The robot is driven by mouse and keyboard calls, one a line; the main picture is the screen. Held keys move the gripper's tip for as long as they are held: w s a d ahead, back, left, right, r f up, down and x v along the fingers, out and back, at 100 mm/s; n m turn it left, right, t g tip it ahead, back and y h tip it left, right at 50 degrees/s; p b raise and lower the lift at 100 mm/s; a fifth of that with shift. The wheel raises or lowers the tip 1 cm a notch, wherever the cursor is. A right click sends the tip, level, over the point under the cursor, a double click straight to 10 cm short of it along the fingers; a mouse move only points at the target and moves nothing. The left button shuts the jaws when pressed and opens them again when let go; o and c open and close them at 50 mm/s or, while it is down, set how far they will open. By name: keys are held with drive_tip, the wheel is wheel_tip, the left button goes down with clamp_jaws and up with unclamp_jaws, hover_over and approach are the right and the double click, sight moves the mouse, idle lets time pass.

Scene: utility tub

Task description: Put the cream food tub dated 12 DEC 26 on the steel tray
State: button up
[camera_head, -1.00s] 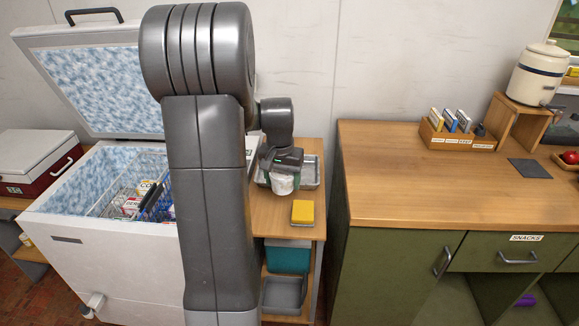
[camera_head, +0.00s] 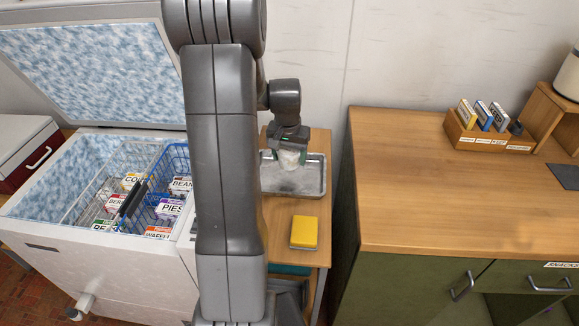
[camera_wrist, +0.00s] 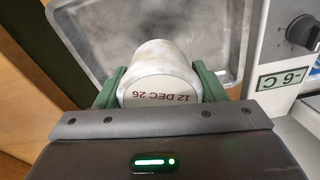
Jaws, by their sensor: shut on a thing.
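The cream food tub (camera_head: 291,160) is held in my gripper (camera_head: 290,154). In the wrist view the tub (camera_wrist: 160,75) shows its lid end with "12 DEC 26", upside down in the picture. The green fingers of my gripper (camera_wrist: 159,84) press on both its sides. The steel tray (camera_head: 310,186) is on the wooden stand by the wall. The tub is over the tray's inside in both views; I cannot tell whether it touches the tray floor. The tray (camera_wrist: 228,40) looks otherwise empty, though the tub and gripper hide part of it.
A yellow sponge-like block (camera_head: 304,232) lies in front of the tray. An open chest freezer (camera_head: 90,255) with baskets of packets stands left. A wooden counter (camera_head: 430,200) is right. A unit marked "-6 C" (camera_wrist: 284,78) is beside the tray in the wrist view.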

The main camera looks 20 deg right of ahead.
sight(288, 150)
drive_tip(key=shift+f, duration=2.45)
drive_tip(key=shift+f, duration=0.15)
drive_tip(key=o, duration=1.1)
drive_tip(key=shift+o, duration=0.2)
drive_tip(key=r, duration=0.8)
drive_tip(key=s+r, duration=0.1)
drive_tip(key=r, duration=0.3)
drive_tip(key=shift+a+r, duration=0.15)
drive_tip(key=shift+a, duration=0.25)
